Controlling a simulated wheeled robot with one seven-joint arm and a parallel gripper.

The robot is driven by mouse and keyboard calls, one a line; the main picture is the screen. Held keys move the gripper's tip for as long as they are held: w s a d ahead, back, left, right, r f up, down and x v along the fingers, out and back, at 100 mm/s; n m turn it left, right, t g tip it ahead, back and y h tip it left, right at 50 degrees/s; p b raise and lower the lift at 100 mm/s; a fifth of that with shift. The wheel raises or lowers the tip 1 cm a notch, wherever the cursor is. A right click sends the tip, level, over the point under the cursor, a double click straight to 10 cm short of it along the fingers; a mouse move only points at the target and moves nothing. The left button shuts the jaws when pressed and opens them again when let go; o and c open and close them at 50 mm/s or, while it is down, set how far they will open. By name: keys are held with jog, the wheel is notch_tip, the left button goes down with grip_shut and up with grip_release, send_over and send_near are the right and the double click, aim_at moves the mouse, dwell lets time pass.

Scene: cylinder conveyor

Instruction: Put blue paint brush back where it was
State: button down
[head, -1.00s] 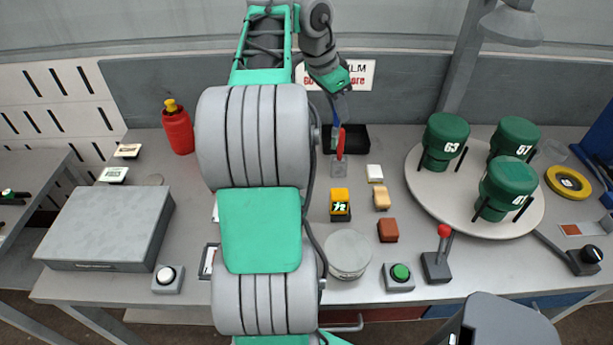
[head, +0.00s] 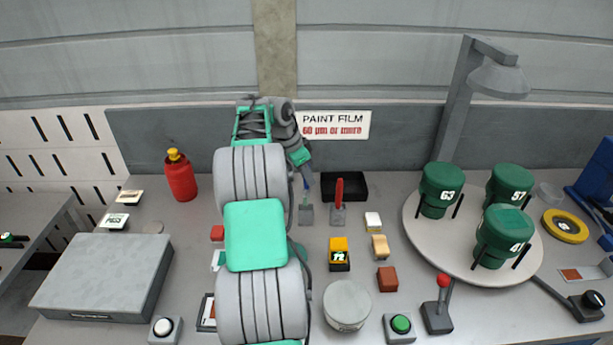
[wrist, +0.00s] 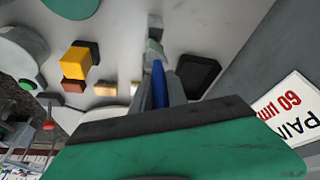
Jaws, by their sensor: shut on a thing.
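My gripper (head: 304,172) is shut on the blue paint brush (head: 307,184) at the back of the bench. The brush is upright, its lower end at a small grey holder (head: 306,214); whether it sits fully inside is too small to tell. In the wrist view the blue handle (wrist: 158,82) shows between my gripper's fingers (wrist: 160,90). A red brush (head: 339,192) stands upright in a like grey holder (head: 338,215) just to the right.
A black tray (head: 362,186) lies behind the red brush. A yellow block (head: 339,246) and several small blocks lie in front. A turntable (head: 455,250) with green containers is right, a red bottle (head: 179,178) left. Bare bench lies between bottle and arm.

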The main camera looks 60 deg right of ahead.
jog(key=shift+f, duration=0.1)
jog(key=shift+f+b, duration=0.55)
jog(key=shift+f, duration=0.05)
jog(key=c, duration=1.3)
grip_release()
jog(key=p+v, duration=0.5)
jog(key=v, duration=0.8)
jog(key=w+a+r+n+t, duration=0.1)
jog(key=w+a+r+n, duration=0.25)
jog(key=a, duration=0.35)
jog(key=w+a+r+n+t+h, duration=0.1)
jog(key=w+a+r+n+t, duration=0.1)
jog(key=w+a+n, duration=0.45)
jog(key=w+a+r+n+t, duration=0.1)
jog(key=w+a+r+n, duration=0.1)
jog(key=a, duration=0.7)
jog(key=s+a+f+n+t+y, duration=0.1)
jog(key=a+n, duration=0.3)
jog(key=a, duration=0.6)
jog(key=s+a+f+n+t+y, duration=0.1)
jog(key=s+a+f+n, duration=0.3)
jog(key=a, duration=0.6)
jog(key=s+a+f+n+t+y, duration=0.1)
jog(key=a+n, duration=0.4)
jog(key=a, duration=0.6)
jog(key=shift+s+f+n+t+y, duration=0.35)
jog(key=shift+s+f+y, duration=0.25)
jog(key=shift+s+f, duration=0.2)
